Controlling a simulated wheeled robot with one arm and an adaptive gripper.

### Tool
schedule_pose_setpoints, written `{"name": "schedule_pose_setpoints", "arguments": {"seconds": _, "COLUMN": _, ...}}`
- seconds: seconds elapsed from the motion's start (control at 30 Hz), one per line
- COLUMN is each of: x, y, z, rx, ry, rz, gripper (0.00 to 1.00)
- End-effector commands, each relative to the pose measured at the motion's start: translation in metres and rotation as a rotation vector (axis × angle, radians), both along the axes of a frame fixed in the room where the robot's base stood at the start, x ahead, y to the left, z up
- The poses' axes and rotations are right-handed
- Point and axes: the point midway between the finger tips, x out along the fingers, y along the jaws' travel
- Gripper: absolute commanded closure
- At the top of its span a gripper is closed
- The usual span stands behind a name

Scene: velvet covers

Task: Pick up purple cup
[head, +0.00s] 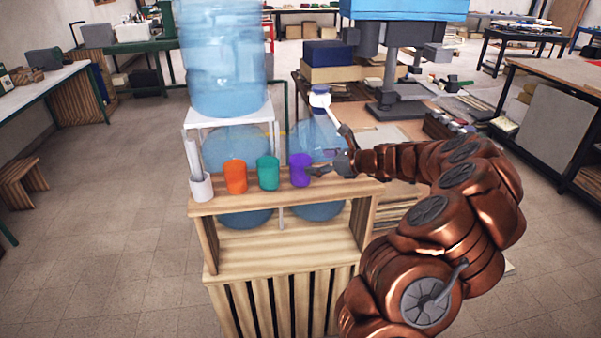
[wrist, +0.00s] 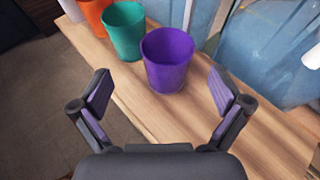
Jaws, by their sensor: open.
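The purple cup (head: 300,170) stands upright on the wooden shelf top, at the right end of a row of cups. In the wrist view the purple cup (wrist: 167,60) is just ahead of my gripper, roughly between the lines of its fingers. My gripper (wrist: 165,92) is open and empty, with one finger on each side and a gap before the cup. In the head view my gripper (head: 316,174) is at the right side of the purple cup, and its fingertips are small and partly hard to make out.
A green cup (head: 268,173) stands close left of the purple one, then an orange cup (head: 236,177) and a white cup (head: 201,188). Large blue water bottles (head: 222,60) stand behind the wooden shelf (head: 345,188). The shelf top right of the purple cup is clear.

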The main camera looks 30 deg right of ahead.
Motion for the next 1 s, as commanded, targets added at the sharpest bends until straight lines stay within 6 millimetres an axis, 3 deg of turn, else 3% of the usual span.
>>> {"name": "schedule_pose_setpoints", "arguments": {"seconds": 0.17, "x": 0.004, "y": -0.012, "z": -0.007, "rx": 0.026, "ry": 0.008, "rz": -0.039, "gripper": 0.0}}
{"name": "schedule_pose_setpoints", "arguments": {"seconds": 1.0, "x": 0.065, "y": 0.017, "z": -0.029, "rx": 0.021, "ry": 0.006, "rz": -0.036, "gripper": 0.0}}
